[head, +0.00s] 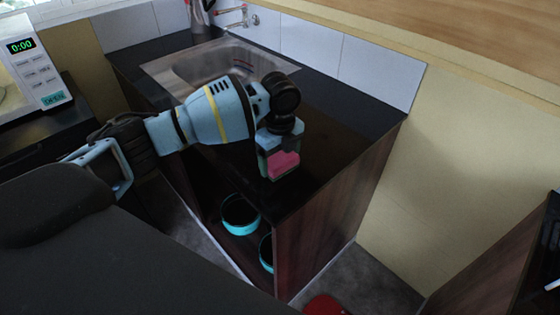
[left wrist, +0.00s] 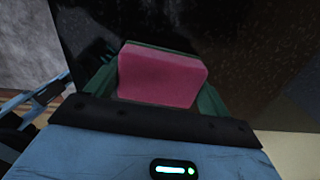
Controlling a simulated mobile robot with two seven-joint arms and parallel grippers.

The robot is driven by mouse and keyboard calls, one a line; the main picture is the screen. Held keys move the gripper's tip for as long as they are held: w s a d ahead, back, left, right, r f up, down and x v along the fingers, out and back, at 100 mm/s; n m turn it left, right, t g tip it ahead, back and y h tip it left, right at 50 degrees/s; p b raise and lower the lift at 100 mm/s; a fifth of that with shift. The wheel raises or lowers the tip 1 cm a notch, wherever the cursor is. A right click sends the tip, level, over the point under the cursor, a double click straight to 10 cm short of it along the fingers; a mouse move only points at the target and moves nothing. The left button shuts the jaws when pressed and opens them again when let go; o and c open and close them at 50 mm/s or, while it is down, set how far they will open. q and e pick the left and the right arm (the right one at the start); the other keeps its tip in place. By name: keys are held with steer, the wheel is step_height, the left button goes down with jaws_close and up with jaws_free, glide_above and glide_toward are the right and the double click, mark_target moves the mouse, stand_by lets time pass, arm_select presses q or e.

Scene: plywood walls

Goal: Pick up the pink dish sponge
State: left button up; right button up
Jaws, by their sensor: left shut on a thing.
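The pink dish sponge (head: 284,164) shows in the head view at the tip of my left gripper (head: 280,158), over the dark countertop near its front edge. In the left wrist view the sponge (left wrist: 160,78) is a pink block between the two green fingers of my left gripper (left wrist: 160,85), which is shut on it. The dark counter surface lies behind the sponge; I cannot tell whether the sponge touches it. My right gripper is in neither view.
A steel sink (head: 215,62) is set in the dark countertop (head: 345,115), with a tap (head: 236,16) behind it. A microwave (head: 35,65) stands at the left. Turquoise-rimmed pots (head: 240,214) sit on the open shelf below. A red object (head: 325,306) lies on the floor.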

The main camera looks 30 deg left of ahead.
mark_target(279, 158)
arm_select(q)
steer(key=shift+r, duration=0.15)
steer(key=shift+r, duration=0.65)
step_height(279, 158, up, 2)
steer(key=shift+s+a+r, duration=0.1)
steer(key=s+a+r, duration=0.1)
steer(key=s+a, duration=0.6)
steer(key=s, duration=0.7)
steer(key=shift+a+p, duration=0.2)
steer(key=shift+p, duration=0.25)
steer(key=shift+r, duration=0.1)
